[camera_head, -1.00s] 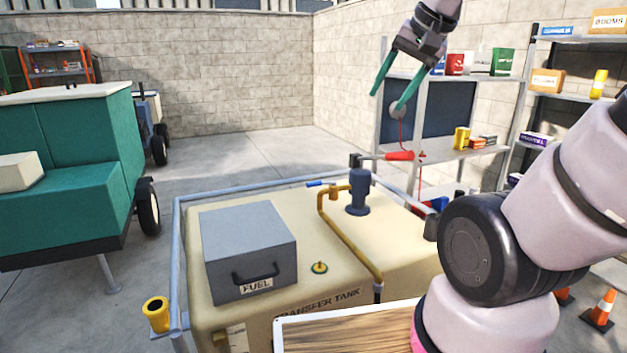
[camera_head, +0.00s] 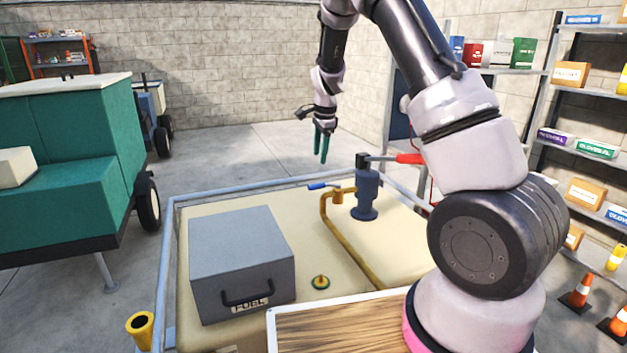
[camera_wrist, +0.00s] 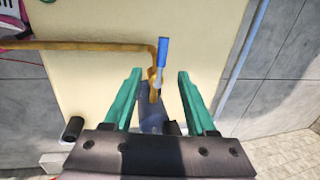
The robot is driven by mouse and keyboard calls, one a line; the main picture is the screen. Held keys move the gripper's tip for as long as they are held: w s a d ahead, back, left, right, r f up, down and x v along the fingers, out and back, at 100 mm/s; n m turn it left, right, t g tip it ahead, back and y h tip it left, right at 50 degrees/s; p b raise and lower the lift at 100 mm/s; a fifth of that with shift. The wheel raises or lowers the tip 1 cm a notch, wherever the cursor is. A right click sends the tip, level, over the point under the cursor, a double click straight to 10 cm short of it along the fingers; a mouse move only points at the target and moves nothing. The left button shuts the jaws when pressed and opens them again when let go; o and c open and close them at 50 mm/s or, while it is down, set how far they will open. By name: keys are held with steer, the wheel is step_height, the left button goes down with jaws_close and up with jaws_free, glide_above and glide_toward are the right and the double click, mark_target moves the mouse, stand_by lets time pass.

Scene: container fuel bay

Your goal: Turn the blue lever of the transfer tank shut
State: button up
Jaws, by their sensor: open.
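The transfer tank (camera_head: 385,236) is a cream box inside a grey rail. Its blue lever (camera_head: 317,186) sits at the end of the yellow pipe (camera_head: 345,235), near the tank's far edge. In the wrist view the blue lever (camera_wrist: 163,53) lies in line with the gap between my fingers, beyond their tips. My gripper (camera_head: 320,160) has green fingers pointing down, above and a little beyond the lever. It also shows in the wrist view (camera_wrist: 160,75), its fingers apart with nothing between them. The valve body under the lever is partly hidden in the head view.
A blue pump (camera_head: 366,195) with a red-gripped handle (camera_head: 408,158) stands right of the lever. Shelves stand at right. The floor behind the tank is clear.

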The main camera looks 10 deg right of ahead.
mark_target(316, 185)
steer(key=x, duration=1.2)
steer(key=shift+w+f, duration=0.15)
steer(key=shift+w, duration=0.1)
jaws_close()
stand_by(1.0)
